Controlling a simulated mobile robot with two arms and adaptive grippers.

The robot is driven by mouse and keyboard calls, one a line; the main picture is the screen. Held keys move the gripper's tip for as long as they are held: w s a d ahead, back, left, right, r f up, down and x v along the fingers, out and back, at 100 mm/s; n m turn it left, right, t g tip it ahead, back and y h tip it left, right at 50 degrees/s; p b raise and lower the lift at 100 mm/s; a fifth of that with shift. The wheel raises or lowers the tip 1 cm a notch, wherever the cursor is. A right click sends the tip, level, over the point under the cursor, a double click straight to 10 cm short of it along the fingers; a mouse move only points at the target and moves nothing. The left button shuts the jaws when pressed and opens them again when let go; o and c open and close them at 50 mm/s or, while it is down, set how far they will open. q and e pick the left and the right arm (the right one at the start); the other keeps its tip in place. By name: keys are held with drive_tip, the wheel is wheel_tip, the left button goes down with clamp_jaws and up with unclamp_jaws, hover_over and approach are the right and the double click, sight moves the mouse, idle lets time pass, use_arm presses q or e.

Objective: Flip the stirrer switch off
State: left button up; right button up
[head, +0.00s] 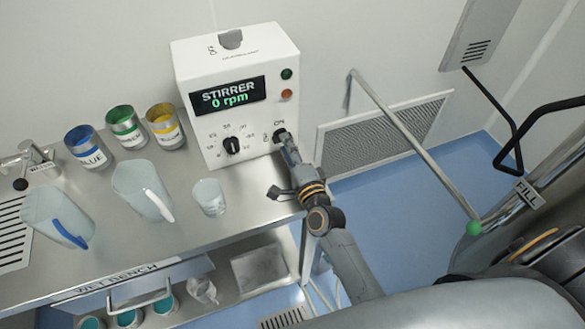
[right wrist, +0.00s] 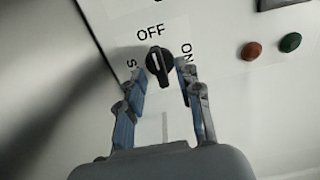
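The white stirrer box (head: 225,95) stands on the bench, its display (head: 229,96) reading "STIRRER 0 rpm". Its black rotary switch (head: 279,136) sits low on the right of the front. In the right wrist view, the switch (right wrist: 159,63) has its white mark pointing up toward the OFF label (right wrist: 151,32); the ON label is to its right. My right gripper (head: 288,150) is at the switch in the head view. In the right wrist view, its fingers (right wrist: 161,72) are open on either side of the knob, with gaps visible. My left gripper is not in view.
A speed knob (head: 231,145) is left of the switch; green (head: 286,74) and red (head: 287,94) buttons are above it. A glass beaker (head: 209,197), two jugs and coloured cans stand on the bench (head: 180,250). A metal bar (head: 410,140) crosses to the right.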

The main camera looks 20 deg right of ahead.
drive_tip(key=s, duration=0.7)
drive_tip(key=s+a, duration=0.1)
drive_tip(key=s, duration=0.3)
drive_tip(key=shift+s+r, duration=0.3)
drive_tip(key=shift+s, duration=0.05)
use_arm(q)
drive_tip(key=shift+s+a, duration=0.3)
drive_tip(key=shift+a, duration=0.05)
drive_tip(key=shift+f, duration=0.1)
use_arm(e)
drive_tip(key=shift+w, duration=0.2)
drive_tip(key=shift+d, duration=0.1)
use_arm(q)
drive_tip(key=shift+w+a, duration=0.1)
